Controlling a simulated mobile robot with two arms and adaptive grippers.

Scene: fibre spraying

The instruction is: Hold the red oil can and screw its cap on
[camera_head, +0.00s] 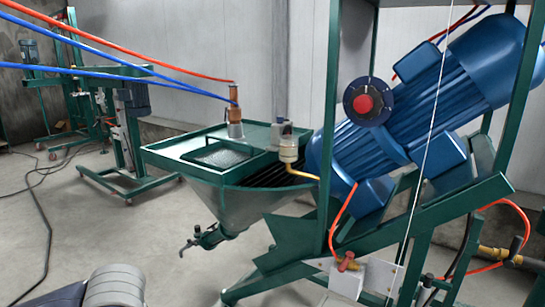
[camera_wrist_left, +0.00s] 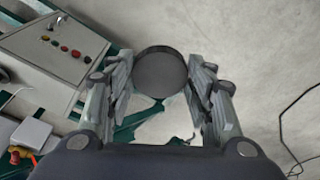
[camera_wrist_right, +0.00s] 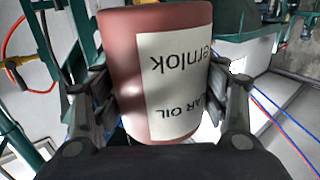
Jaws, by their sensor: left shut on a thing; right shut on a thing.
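The red oil can (camera_wrist_right: 118,70) fills the middle of the right wrist view, with a white label reading "ernlok" and "AR OIL" upside down. My right gripper (camera_wrist_right: 163,88) is shut on the can, one finger on each side. A round dark grey cap (camera_wrist_left: 160,74) shows in the left wrist view. My left gripper (camera_wrist_left: 161,66) is shut on it, with fingers on both sides. The can's opening is not visible. Neither can nor cap shows in the head view, so their distance apart cannot be told.
A green machine with a hopper tray (camera_head: 165,158) and blue motor (camera_head: 400,110) stands ahead. A control box with buttons (camera_wrist_left: 75,72) shows in the left wrist view. Hoses (camera_head: 110,75) cross the upper left. The concrete floor (camera_head: 100,225) at left is mostly clear apart from a black cable.

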